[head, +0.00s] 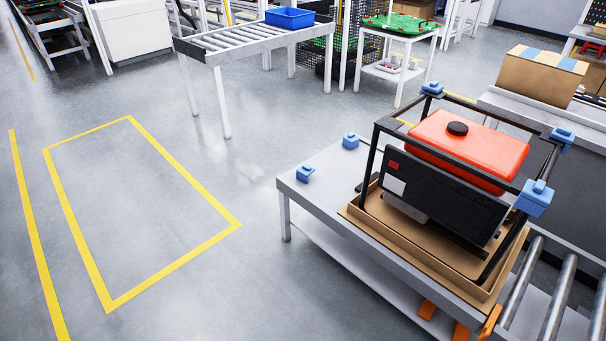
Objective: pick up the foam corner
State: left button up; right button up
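Two loose blue foam corners lie on the grey table (325,205) at its left end: a nearer foam corner (306,174) and a farther foam corner (350,141). More blue foam corners sit on the black tube frame of a machine (445,190): one at the back left (432,88), one at the back right (562,137) and one at the front right (536,198). The frame's front left top corner shows no blue piece. Neither of my grippers is in view.
The machine, with a red tank (470,150), stands in a shallow cardboard tray (420,250). Rollers (558,300) and orange parts (461,331) are at bottom right. A cardboard box (540,76) stands behind. A roller conveyor (240,38) holds a blue bin (289,18). Yellow-marked floor at left is clear.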

aim_at(302, 173)
jog(key=i+z, duration=0.1)
jog(key=z, duration=0.25)
jog(key=j+z, duration=0.15)
jog(key=z, duration=0.25)
jog(key=i+j+z, duration=0.1)
jog(key=z, duration=0.25)
jog(key=i+j+z, duration=0.2)
jog(key=j, duration=0.3)
jog(key=i+j+z, duration=0.15)
jog(key=j, duration=0.3)
jog(key=i+j+z, duration=0.2)
jog(key=j, duration=0.35)
jog(key=i+j+z, duration=0.2)
jog(key=j, duration=0.35)
jog(key=j+z, duration=0.2)
jog(key=j, duration=0.3)
